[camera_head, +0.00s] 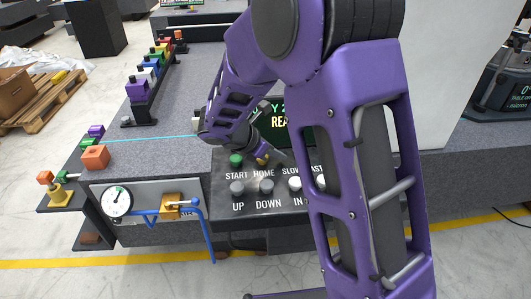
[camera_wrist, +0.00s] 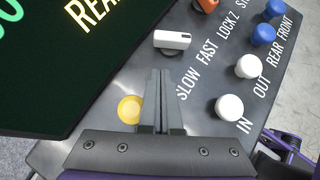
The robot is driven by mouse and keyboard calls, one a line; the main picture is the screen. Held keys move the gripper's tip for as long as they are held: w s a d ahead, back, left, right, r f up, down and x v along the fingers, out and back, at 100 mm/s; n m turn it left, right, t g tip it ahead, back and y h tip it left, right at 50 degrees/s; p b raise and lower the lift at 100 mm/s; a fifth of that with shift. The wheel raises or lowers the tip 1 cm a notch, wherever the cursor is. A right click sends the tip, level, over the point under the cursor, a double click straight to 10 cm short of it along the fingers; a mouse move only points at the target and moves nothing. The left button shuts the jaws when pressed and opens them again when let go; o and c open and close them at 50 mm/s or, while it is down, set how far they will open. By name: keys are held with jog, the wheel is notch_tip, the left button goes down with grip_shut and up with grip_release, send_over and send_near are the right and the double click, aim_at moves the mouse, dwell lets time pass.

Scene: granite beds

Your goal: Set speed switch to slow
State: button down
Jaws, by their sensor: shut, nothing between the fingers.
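The speed switch (camera_wrist: 172,40) is a small white lever on a dark round base, in the wrist view beside the words SLOW and FAST. Its white bar lies crosswise in the picture, nearer to FAST than to SLOW. My gripper (camera_wrist: 160,76) is shut and empty, its fingertips just below the switch in the wrist view. I see a small gap between them; I cannot tell the height. In the head view my gripper (camera_head: 278,157) is over the control panel (camera_head: 225,207), near HOME and SLOW. My arm hides the switch there.
A yellow HOME button (camera_wrist: 130,109) sits left of my fingers. White knobs (camera_wrist: 229,106) and blue knobs (camera_wrist: 262,34) stand to the right, an orange switch (camera_wrist: 206,5) farther up. A dark screen (camera_wrist: 70,50) borders the panel at left.

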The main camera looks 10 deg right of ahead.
aim_at(289, 156)
jog(key=shift+w+d+r, duration=0.1)
jog(key=shift+w+d, duration=0.3)
jog(key=shift+d, duration=0.3)
jog(key=shift+w+d+r, duration=0.1)
jog(key=shift+w+d, duration=0.3)
jog(key=shift+d, duration=0.25)
jog(key=shift+w+m+g+h+p, duration=0.25)
jog(key=shift+m+g+p, duration=0.25)
jog(key=shift+m+p, duration=0.15)
jog(key=shift+w+m+g+h+p, duration=0.15)
jog(key=shift+w+m+g+p, duration=0.05)
jog(key=shift+m+g+p, duration=0.4)
jog(key=shift+w+m+g+p, duration=0.15)
jog(key=shift+m+g+p, duration=0.15)
jog(key=shift+m+p, duration=0.25)
jog(key=shift+w+m+g+p, duration=0.45)
jog(key=shift+m+g+p, duration=0.5)
jog(key=shift+m, duration=0.25)
jog(key=shift+w+d+p, duration=0.15)
jog(key=shift+p, duration=0.2)
jog(key=shift+w+d+p, duration=0.15)
jog(key=shift+w+p, duration=0.2)
jog(key=shift+p, duration=0.1)
jog(key=shift+s, duration=0.1)
jog(key=shift+s+d+f, duration=0.1)
jog(key=shift+s+d, duration=0.15)
jog(key=shift+s, duration=0.55)
